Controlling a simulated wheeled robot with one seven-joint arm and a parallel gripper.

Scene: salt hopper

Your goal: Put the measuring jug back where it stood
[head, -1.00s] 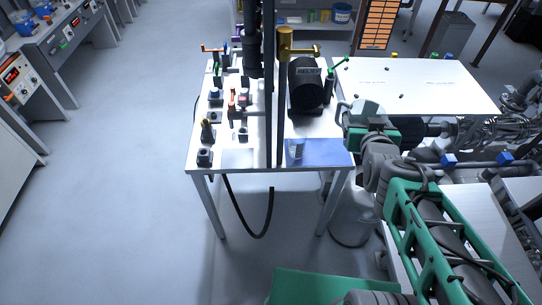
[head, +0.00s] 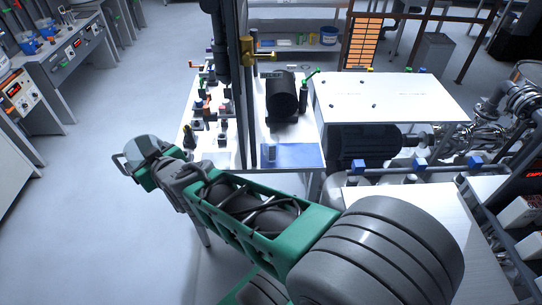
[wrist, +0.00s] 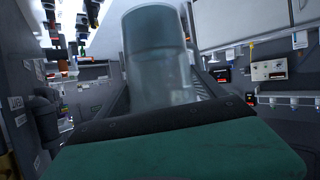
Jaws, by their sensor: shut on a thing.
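The measuring jug (wrist: 155,50) is a clear, grey-tinted cylinder with a bluish band at one end. It fills the upper middle of the wrist view, between dark finger parts of my gripper. My gripper (head: 127,160) is shut on it. In the head view the gripper is at the left, out over the floor in front of the table's left front corner. The jug's outline is hard to separate from the gripper there. A blue mat (head: 302,156) lies at the table's front right, with a small greyish item (head: 272,154) at its left edge.
The white table (head: 219,158) carries a dark upright column (head: 243,90), a black cylindrical machine (head: 281,96) and several small coloured-handled fittings at its left. A white-topped bench (head: 400,95) and a large motor (head: 365,146) are at the right. Open floor (head: 90,220) lies left.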

